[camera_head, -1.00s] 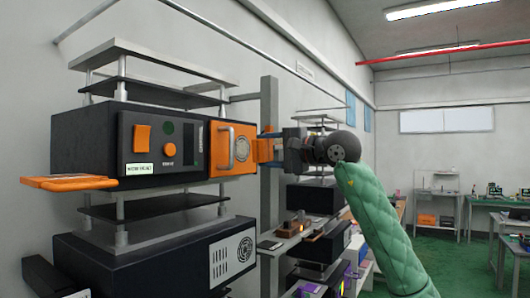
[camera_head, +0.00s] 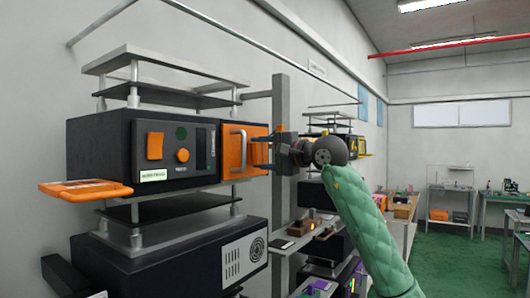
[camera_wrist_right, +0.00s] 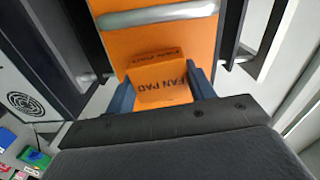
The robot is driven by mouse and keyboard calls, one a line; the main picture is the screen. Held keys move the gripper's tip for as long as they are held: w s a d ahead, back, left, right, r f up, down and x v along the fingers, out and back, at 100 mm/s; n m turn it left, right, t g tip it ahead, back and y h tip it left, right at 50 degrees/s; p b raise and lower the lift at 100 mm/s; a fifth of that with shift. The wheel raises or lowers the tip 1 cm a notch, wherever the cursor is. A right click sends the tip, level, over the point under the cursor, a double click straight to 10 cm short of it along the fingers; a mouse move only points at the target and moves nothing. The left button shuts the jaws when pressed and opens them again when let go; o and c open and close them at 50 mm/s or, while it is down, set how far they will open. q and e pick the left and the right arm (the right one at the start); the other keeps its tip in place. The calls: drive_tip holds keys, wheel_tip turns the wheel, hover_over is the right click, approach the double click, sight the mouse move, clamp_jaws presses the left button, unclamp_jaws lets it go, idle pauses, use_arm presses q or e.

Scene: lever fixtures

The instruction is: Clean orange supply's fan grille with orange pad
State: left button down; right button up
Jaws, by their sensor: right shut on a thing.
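The orange supply is a black rack unit (camera_head: 98,148) with an orange panel (camera_head: 230,168) at its right end; a silver handle stands on the panel. My right gripper (camera_head: 268,151) is shut on the orange pad (camera_wrist_right: 165,83), labelled FAN PAD, between blue fingers in the right wrist view. The pad (camera_head: 259,153) is right at the orange panel's right side. The panel (camera_wrist_right: 155,38) fills the space just beyond the pad, but I cannot tell if they touch. The fan grille is hidden behind pad and gripper. My left gripper is not in view.
An orange flat piece (camera_head: 85,189) juts out at the unit's lower left. A black unit with a round vent (camera_head: 243,262) sits below, and shelf plates (camera_head: 150,62) above. A grey post (camera_head: 280,110) stands behind my gripper. Open floor lies at right.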

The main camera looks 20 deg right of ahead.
drive_tip(key=shift+x, duration=1)
idle(0.8)
drive_tip(key=shift+d, duration=0.1)
drive_tip(key=shift+w+d+b, duration=0.3)
drive_tip(key=shift+w+d, duration=0.2)
drive_tip(key=shift+d, duration=0.2)
drive_tip(key=shift+w+d+b, duration=0.25)
drive_tip(key=shift+w+d, duration=0.25)
drive_tip(key=shift+d, duration=0.15)
drive_tip(key=shift+w+b, duration=0.1)
drive_tip(key=shift+b, duration=1.2)
drive_tip(key=shift+a, duration=0.1)
